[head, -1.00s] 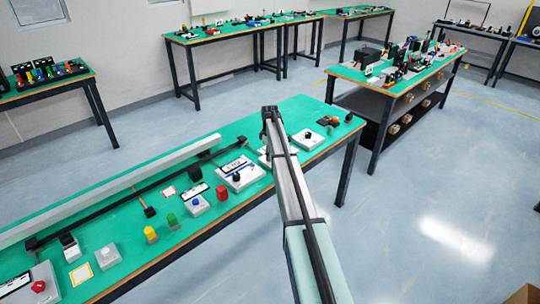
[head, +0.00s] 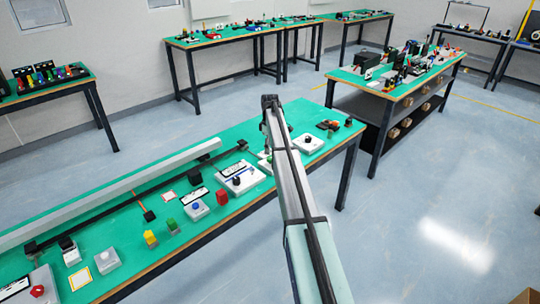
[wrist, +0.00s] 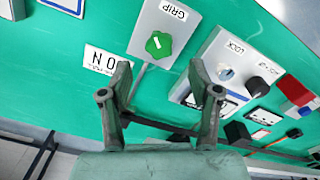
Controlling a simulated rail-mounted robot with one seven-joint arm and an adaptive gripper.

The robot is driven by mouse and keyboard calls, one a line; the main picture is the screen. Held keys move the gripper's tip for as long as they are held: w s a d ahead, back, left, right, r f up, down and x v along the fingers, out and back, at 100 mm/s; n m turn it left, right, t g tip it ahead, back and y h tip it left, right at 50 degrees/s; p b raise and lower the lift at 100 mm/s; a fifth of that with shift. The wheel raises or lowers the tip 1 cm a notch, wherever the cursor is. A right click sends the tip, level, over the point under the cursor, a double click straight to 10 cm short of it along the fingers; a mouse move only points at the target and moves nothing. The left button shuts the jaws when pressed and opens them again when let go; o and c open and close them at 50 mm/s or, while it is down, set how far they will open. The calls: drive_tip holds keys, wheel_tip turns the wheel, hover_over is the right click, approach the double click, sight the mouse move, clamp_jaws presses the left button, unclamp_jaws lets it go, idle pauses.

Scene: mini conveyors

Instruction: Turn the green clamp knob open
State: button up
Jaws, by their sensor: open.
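The green clamp knob (wrist: 158,44) is a lobed knob with a white mark on its top. It sits on a white plate (wrist: 171,20) lettered GRIP, upside down in the wrist view. My gripper (wrist: 160,72) is open and empty, its two fingers spread apart. In the wrist view the knob shows just beyond the gap between the fingertips, and I see no contact. In the head view my gripper (head: 266,130) is above the right part of the near bench, and my arm hides most of the plate there.
A white LOCK box (wrist: 238,55) with a black knob (wrist: 258,87) stands right of the GRIP plate. A white label (wrist: 107,60) lies left of it. The green bench (head: 120,215) also carries a red knob (head: 222,197) and a long grey rail (head: 110,192). Bare mat surrounds the label.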

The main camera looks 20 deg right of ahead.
sight(270, 158)
wheel_tip(270, 158, up, 5)
drive_tip(key=shift+f, duration=0.1)
idle(0.5)
drive_tip(key=s+a+f+m+g+h+p, duration=0.1)
drive_tip(key=s+a+f+m+p, duration=0.2)
drive_tip(key=s+f, duration=1.1)
drive_tip(key=s+a+f+m+g+h+p, duration=0.1)
drive_tip(key=s+a+f+m, duration=0.35)
drive_tip(key=s+f, duration=0.85)
drive_tip(key=s+a+f+g+b, duration=0.1)
drive_tip(key=s+a+f, duration=0.3)
drive_tip(key=s, duration=1.1)
drive_tip(key=s+a+f+m+g+y+b, duration=0.1)
drive_tip(key=s+a+f+g, duration=0.1)
drive_tip(key=s+a+f, duration=0.3)
drive_tip(key=s+a+f+m+g+y+b, duration=0.1)
drive_tip(key=s+a+f, duration=0.4)
drive_tip(key=s, duration=2.2)
drive_tip(key=a+b, duration=0.1)
drive_tip(key=a, duration=0.5)
drive_tip(key=shift+f+g, duration=0.2)
drive_tip(key=shift+g, duration=0.2)
drive_tip(key=shift+d, duration=0.1)
